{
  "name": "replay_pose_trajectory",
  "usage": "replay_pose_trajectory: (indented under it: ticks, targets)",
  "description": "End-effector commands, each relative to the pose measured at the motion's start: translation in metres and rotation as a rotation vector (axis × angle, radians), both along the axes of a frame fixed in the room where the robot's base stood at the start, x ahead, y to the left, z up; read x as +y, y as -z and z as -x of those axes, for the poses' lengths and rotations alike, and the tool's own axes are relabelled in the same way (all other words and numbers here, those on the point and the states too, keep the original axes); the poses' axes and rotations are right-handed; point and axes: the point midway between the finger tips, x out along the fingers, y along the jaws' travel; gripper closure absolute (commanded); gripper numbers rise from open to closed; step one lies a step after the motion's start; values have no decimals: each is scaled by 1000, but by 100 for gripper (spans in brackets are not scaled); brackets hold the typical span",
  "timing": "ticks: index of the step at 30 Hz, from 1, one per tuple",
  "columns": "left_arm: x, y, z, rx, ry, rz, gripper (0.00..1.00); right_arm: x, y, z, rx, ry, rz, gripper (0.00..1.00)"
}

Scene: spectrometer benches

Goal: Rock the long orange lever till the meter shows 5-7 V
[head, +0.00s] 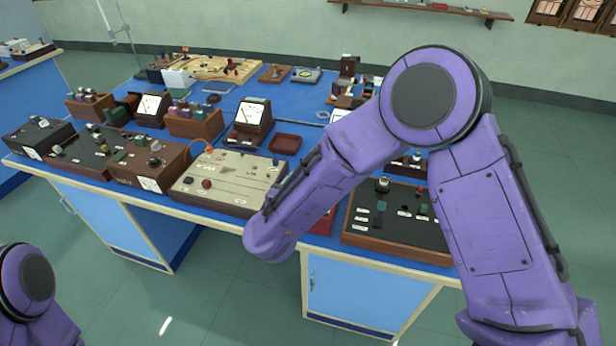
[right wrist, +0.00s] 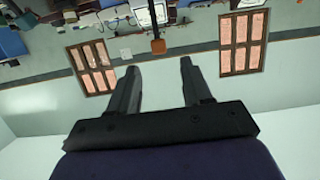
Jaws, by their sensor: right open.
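I cannot make out a long orange lever in either view. Two meters with white dials stand on the blue bench in the head view: one in the middle (head: 250,115) and one further left (head: 152,107). Their readings are too small to tell. My right arm crosses the head view in front of the bench and hides part of it; its gripper does not show there. In the right wrist view my right gripper (right wrist: 156,78) is open and empty, with its fingers apart. My left gripper is out of view.
A beige panel box (head: 230,180), a brown box (head: 150,165) and a dark panel (head: 395,215) line the bench's front edge. A dark red tray (head: 285,143) lies behind. Free floor lies in front. The wrist view shows windows (right wrist: 242,43) and an upside-down room.

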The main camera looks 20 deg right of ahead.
Motion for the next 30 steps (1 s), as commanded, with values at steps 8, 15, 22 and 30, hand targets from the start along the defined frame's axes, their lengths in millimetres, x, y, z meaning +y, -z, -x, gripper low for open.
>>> replay_pose_trajectory:
  ticks: [8, 15, 22, 30]
  targets:
    - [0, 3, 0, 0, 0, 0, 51, 7, -4, 10, 1, 1, 1, 51]
    - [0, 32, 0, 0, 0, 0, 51, 15, 17, 9, -20, -20, 12, 100]
    - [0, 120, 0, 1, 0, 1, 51, 70, 60, 45, -180, -107, 135, 100]
    - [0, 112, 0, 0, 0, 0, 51, 60, 36, 76, -261, 1, 208, 100]
